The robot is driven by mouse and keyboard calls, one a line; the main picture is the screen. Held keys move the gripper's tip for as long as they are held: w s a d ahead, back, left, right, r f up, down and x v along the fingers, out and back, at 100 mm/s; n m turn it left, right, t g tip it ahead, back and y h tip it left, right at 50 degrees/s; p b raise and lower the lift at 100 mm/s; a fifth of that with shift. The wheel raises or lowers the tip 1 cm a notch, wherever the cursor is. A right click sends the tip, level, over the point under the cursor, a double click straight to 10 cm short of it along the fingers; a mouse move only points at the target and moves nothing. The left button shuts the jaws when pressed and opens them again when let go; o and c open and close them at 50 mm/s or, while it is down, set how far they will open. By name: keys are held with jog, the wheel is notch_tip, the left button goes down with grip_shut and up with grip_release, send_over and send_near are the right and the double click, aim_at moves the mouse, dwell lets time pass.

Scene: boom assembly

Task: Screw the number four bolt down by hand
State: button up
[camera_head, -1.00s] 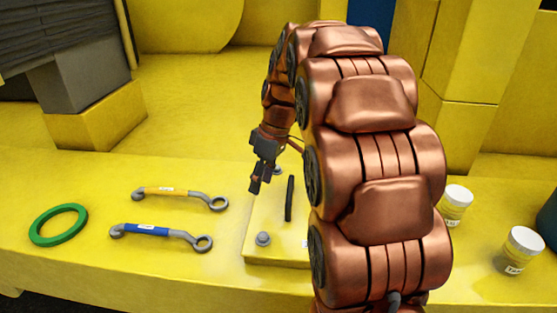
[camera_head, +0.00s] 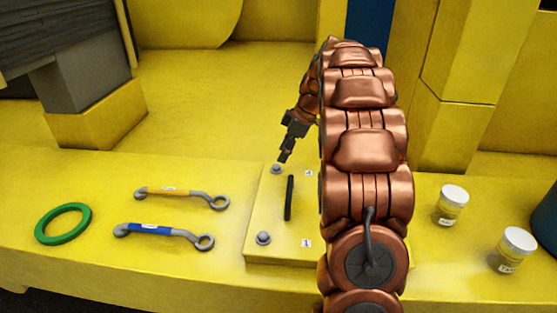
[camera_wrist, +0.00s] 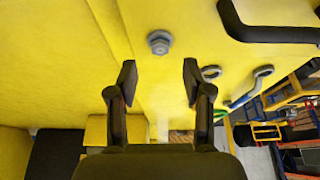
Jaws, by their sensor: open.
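A yellow cover plate (camera_head: 268,215) lies on the ledge, with a black bar handle (camera_head: 289,198) standing on it. One grey bolt (camera_head: 276,169) sits at its back left corner and another grey bolt (camera_head: 263,238) at its front left. A small tag beside the back bolt is too small to read; the front tag seems to read 1. My gripper (camera_head: 284,157) is just above the back bolt, apart from it. In the wrist view my gripper (camera_wrist: 160,80) is open and empty, and a hex-headed bolt (camera_wrist: 159,42) shows beyond the fingertips, between them. My arm hides the plate's right side.
A green ring (camera_head: 63,224), a yellow-handled wrench (camera_head: 172,192) and a blue-handled wrench (camera_head: 160,231) lie left of the plate. Two white-lidded jars (camera_head: 452,204) (camera_head: 515,248) stand at the right. The ledge behind the wrenches is clear.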

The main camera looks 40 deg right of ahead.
aim_at(276, 166)
jog(key=shift+p+x, duration=0.65)
jog(key=shift+x, duration=1.75)
jog(key=shift+c, duration=0.2)
grip_shut()
